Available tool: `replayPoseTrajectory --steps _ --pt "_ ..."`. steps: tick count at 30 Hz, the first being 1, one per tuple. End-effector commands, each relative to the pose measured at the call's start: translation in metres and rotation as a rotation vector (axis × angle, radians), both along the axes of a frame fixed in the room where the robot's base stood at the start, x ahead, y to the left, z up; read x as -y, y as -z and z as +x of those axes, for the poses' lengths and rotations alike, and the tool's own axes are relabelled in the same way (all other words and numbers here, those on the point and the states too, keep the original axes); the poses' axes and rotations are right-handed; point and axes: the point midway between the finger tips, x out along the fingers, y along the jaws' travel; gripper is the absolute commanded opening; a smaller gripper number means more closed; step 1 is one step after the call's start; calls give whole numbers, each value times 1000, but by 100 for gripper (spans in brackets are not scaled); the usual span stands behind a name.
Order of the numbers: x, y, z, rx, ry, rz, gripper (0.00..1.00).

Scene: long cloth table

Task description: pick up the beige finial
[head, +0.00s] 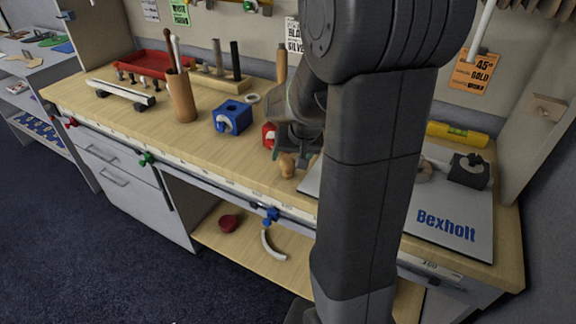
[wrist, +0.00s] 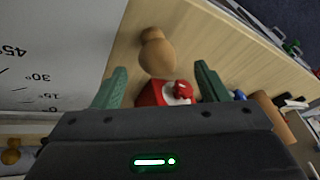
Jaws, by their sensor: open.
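The beige finial (head: 287,166) stands near the front edge of the wooden bench top, a small rounded wooden piece. In the wrist view the finial (wrist: 157,52) shows a narrow knob and a wider round body. My gripper (head: 291,155) is close to it in the head view, partly hidden by my arm. In the wrist view my gripper (wrist: 161,70) has its two green fingers apart, with the finial's wide end in line with the gap between the tips. Nothing is held, and no contact shows.
A blue block (head: 232,117) and a brown cup with tools (head: 181,97) stand left. A grey-white board (head: 450,222) lies right of the finial.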

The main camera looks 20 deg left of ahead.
Motion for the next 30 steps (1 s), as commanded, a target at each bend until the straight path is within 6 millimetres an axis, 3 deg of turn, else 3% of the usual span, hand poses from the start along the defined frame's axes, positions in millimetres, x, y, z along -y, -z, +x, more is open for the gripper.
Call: replayPoseTrajectory --steps 12,21,22,29,30 --pt "-13 43 10 0 0 -1 67" --pt "-15 46 11 0 1 -1 67" --pt "-15 46 11 0 1 -1 66" --pt "-15 46 11 0 1 -1 20" --pt "-15 46 11 0 1 -1 20"
